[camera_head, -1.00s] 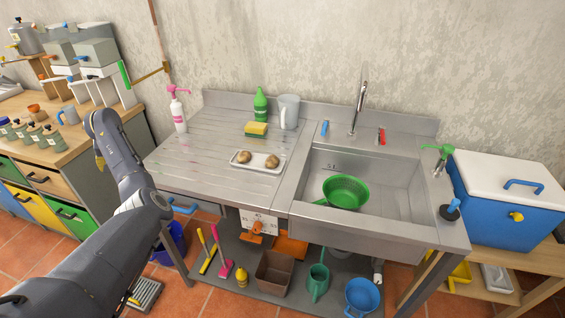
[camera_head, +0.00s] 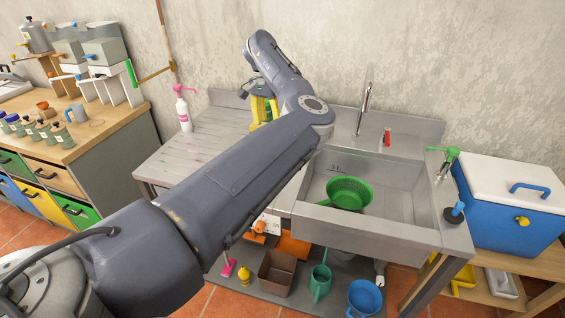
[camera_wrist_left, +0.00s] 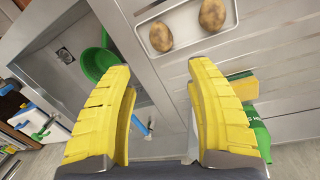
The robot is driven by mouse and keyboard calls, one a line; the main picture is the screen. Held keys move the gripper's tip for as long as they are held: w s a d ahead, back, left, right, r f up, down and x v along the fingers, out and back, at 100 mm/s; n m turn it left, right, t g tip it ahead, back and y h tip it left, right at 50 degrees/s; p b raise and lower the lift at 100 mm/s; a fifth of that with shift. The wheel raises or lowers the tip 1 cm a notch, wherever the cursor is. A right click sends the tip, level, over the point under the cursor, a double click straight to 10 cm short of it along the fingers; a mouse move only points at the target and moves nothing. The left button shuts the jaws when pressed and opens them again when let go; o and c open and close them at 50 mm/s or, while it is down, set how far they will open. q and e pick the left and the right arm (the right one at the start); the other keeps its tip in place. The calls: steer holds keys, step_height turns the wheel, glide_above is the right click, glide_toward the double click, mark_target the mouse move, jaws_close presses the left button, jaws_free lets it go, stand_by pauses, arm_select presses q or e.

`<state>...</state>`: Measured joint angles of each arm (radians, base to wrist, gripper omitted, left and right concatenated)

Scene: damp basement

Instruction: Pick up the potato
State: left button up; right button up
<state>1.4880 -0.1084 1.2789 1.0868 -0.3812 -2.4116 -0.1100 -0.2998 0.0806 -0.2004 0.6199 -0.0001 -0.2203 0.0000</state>
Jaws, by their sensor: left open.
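Two brown potatoes show at the top of the left wrist view, one at the left (camera_wrist_left: 161,37) and one at the right (camera_wrist_left: 212,15). They lie on a small white tray (camera_wrist_left: 183,42) on the metal counter. The arm hides the tray and potatoes there. My right gripper is out of view.
A sponge (camera_wrist_left: 244,86) and green bottle (camera_wrist_left: 257,132) are beside the right finger in the wrist view. The sink (camera_head: 400,188) holds a green colander (camera_head: 348,193). A pink-topped bottle (camera_head: 183,112) stands at the counter's back left. A blue cooler (camera_head: 508,205) is at right.

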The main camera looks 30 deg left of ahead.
arm_select(q)
steer(key=f, duration=0.6)
steer(key=d+f, duration=0.1)
steer(key=f, duration=0.3)
steer(key=shift+s, duration=0.1)
steer(key=shift+d+f, duration=0.2)
steer(key=shift+f, duration=1.15)
steer(key=shift+d+f, duration=0.15)
steer(key=shift+f, duration=1.2)
steer(key=shift+d+f, duration=0.1)
steer(key=shift+f, duration=0.4)
